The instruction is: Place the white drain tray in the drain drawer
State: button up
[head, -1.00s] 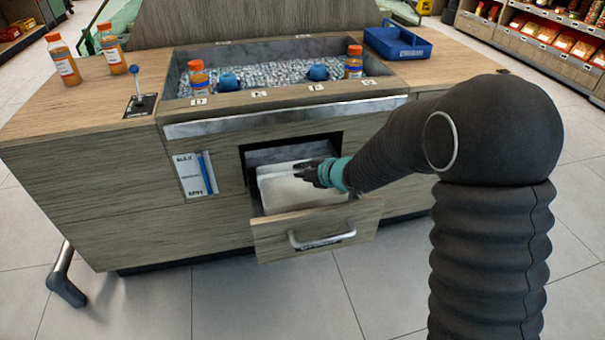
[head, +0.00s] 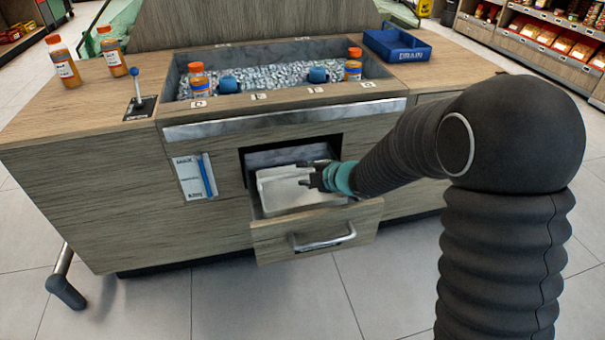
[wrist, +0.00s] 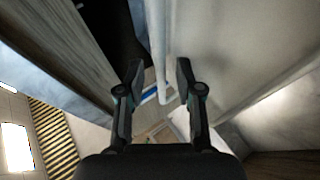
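The far right part of the tray is hidden behind my gripper. My gripper (head: 304,174) is at the tray's right side, with its fingers spread apart. In the wrist view, the open fingers (wrist: 158,68) stand on either side of the tray's pale rim (wrist: 157,30), with gaps visible. The tray's broad pale surface (wrist: 235,50) fills the right of that view.
The drawer has a metal handle (head: 322,240) in front. Above it is a counter basin (head: 270,75) of ice with bottles. A blue DRAIN bin (head: 397,45) stands at the back right. A lever (head: 137,90) and two orange bottles are on the left. Floor in front is clear.

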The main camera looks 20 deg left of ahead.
jog(key=s+d+r+m+t+h, duration=0.1)
jog(key=d+r+m+t+h, duration=0.2)
jog(key=d+r, duration=0.6)
jog(key=s+d+r+m+t+h, duration=0.2)
jog(key=d+r+m+h, duration=0.3)
jog(key=d, duration=0.7)
jog(key=s+d+r+m+h, duration=0.1)
jog(key=s+d+m, duration=0.25)
jog(key=d, duration=0.25)
jog(key=s+d+r+m+h, duration=0.1)
jog(key=s+d+r+m, duration=0.15)
jog(key=d+m, duration=0.25)
jog(key=s+d+f+m+g, duration=0.1)
jog(key=s+m, duration=0.4)
jog(key=s, duration=0.5)
jog(key=s+d+f+m+g, duration=0.1)
jog(key=s+m+g, duration=0.3)
jog(key=s, duration=0.6)
jog(key=shift+s+d+f+m+g+p, duration=0.15)
jog(key=shift+d+f+m+g+p, duration=0.25)
jog(key=shift+d+m, duration=0.25)
jog(key=shift+r, duration=0.1)
